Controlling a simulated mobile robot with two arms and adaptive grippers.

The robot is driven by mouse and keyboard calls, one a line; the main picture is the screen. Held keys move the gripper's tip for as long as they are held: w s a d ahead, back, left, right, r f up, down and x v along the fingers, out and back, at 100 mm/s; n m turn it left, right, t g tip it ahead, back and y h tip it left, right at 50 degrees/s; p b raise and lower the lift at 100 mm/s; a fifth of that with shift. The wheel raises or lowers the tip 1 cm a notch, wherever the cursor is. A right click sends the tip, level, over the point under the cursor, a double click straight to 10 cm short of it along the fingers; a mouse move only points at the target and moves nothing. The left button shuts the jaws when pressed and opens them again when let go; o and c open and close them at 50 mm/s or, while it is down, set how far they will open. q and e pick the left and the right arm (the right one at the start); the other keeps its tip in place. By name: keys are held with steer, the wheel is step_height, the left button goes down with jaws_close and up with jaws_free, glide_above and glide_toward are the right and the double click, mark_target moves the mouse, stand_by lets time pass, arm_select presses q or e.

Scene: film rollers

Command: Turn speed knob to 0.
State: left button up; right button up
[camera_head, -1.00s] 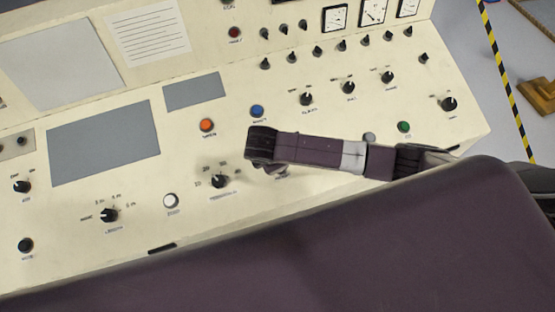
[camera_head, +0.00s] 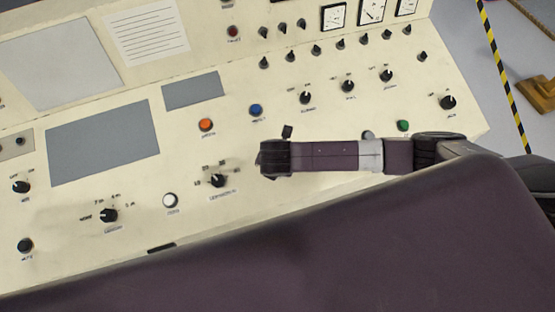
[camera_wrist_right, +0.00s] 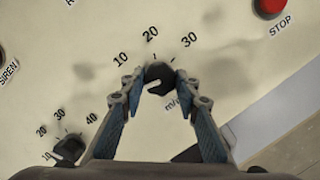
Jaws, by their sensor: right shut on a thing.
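In the right wrist view a round black knob (camera_wrist_right: 159,73) sits on the cream panel, with 10, 20 and 30 printed around its upper side and a partly covered label starting with "m/" at its lower right. A pale mark shows on the knob's lower left side. My right gripper (camera_wrist_right: 158,80) is shut on this knob, one blue-padded finger on each side. In the head view my right gripper (camera_head: 273,158) is over the lower middle of the console, and the arm hides the knob there. My left gripper is not in view.
A second black knob (camera_wrist_right: 68,148) with a 10 to 40 scale is at lower left in the wrist view. A red STOP button (camera_wrist_right: 270,6) is at upper right. In the head view a black knob (camera_head: 217,181) and a white button (camera_head: 170,200) lie left of my gripper.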

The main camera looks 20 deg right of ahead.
steer(key=shift+w+r, duration=0.1)
stand_by(0.4)
steer(key=o, duration=1.2)
steer(key=shift+c, duration=0.2)
steer(key=v, duration=1.2)
